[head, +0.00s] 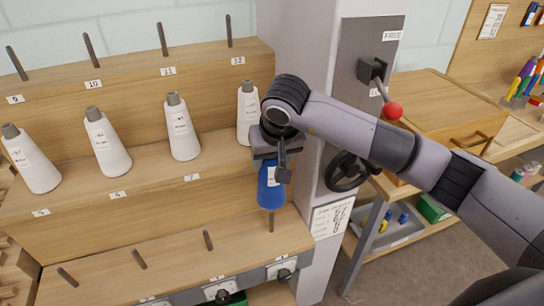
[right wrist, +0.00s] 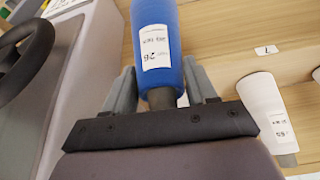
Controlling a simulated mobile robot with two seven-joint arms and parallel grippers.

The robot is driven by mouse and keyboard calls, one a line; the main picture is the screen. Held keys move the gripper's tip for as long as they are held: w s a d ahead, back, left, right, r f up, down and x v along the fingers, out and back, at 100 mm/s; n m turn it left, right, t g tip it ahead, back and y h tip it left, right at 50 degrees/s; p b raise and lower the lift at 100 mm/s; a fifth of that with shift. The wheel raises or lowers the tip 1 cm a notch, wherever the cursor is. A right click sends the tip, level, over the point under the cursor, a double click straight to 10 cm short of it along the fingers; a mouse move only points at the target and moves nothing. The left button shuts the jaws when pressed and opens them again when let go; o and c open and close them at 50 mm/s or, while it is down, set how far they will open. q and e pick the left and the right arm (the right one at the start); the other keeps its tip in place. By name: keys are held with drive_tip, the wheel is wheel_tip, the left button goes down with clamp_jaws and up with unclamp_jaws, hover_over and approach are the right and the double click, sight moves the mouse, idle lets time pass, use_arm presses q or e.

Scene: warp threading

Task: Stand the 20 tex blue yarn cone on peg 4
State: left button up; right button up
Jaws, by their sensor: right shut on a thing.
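The blue yarn cone (head: 271,190) hangs roughly upright in my right gripper (head: 273,165), its broad end down. In the right wrist view the blue cone (right wrist: 155,45) sits between the two grey fingers, which are shut around its narrow end; its white label faces the camera. In the head view a dark peg (head: 270,224) of the lowest shelf shows directly below the cone, at the row's right end. Its number tag is too small to read surely. I cannot tell whether the peg's tip touches the cone. My left gripper is not in view.
White cones (head: 182,130) stand on the middle shelf; one (head: 247,110) is close beside my right gripper. Other lowest-shelf pegs (head: 208,240) and top-row pegs (head: 162,40) are bare. A grey cabinet (head: 310,100) with a black handwheel (head: 345,172) and a red-knobbed lever (head: 393,110) stands right.

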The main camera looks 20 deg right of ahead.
sight(272, 189)
drive_tip(key=shift+f+b, duration=0.8)
drive_tip(key=shift+f, duration=0.85)
wheel_tip(272, 189, down, 5)
drive_tip(key=b, duration=0.4)
drive_tip(key=shift+r, duration=0.1)
drive_tip(key=shift+f+b, duration=1.45)
drive_tip(key=shift+f, duration=0.15)
drive_tip(key=shift+f, duration=0.15)
